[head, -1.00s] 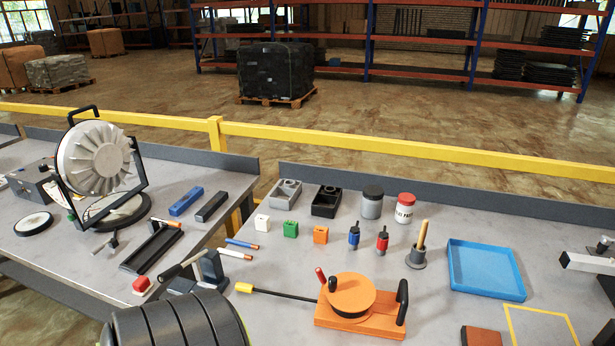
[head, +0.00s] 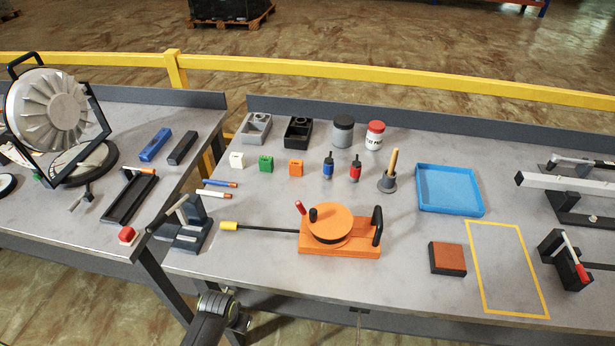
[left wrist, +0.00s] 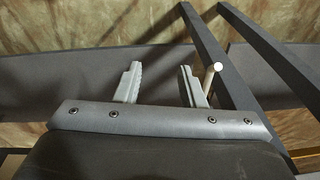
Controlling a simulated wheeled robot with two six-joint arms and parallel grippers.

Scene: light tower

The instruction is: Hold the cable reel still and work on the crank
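The orange cable reel (head: 335,222) sits on its orange base (head: 345,250) near the front of the right-hand bench. A small black knob (head: 313,214), apparently the crank's, stands on the reel's top left. A red-tipped lever (head: 300,208) rises behind it. A black upright handle (head: 377,226) is at the base's right end. A black cable runs left to a yellow end (head: 229,226). My left gripper (left wrist: 160,82) is open and empty in the left wrist view, with no reel there. My right gripper is not in view. Nothing touches the reel.
A black clamp-like fixture (head: 190,230) stands left of the reel. A brick-coloured block (head: 448,258), a blue tray (head: 450,188) and a yellow outlined area (head: 505,309) lie right. Small parts line the bench behind. In the left wrist view, a white-tipped rod (left wrist: 214,70) shows by one finger.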

